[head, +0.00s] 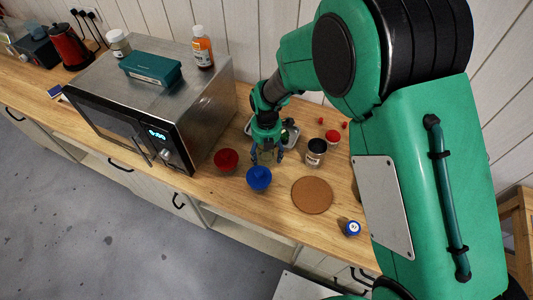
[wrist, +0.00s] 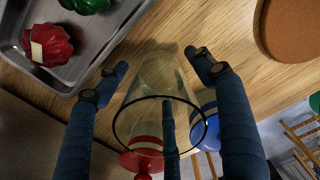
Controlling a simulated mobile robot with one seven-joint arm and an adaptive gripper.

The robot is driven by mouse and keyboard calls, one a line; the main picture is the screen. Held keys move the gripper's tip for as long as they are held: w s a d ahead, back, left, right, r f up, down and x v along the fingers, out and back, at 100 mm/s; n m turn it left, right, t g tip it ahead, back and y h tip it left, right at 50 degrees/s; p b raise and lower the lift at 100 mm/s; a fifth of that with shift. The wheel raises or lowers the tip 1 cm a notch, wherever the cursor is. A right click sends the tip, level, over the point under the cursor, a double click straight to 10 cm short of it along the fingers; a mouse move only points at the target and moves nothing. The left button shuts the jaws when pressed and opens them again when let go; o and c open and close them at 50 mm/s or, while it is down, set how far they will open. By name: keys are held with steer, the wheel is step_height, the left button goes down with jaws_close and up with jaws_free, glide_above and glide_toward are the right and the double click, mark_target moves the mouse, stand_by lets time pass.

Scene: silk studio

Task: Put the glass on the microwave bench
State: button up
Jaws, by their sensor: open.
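The clear glass (wrist: 160,92) stands on the wooden bench (head: 277,211), to the right of the microwave (head: 205,105). In the wrist view its round rim faces the camera. My gripper (wrist: 157,78) is open, its blue fingers spread around the glass, with one on each side and another in front of it. Whether any finger touches the glass I cannot tell. In the head view my gripper (head: 267,153) points down at the bench, just behind the blue bowl, and its fingers largely hide the glass.
A metal tray (head: 291,134) holds red and green items. Bottles and a green box (head: 150,68) sit on the microwave.

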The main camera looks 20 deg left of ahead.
step_height(320, 180, up, 12)
steer(key=p, duration=0.1)
steer(key=shift+r, duration=0.15)
stand_by(0.6)
stand_by(0.5)
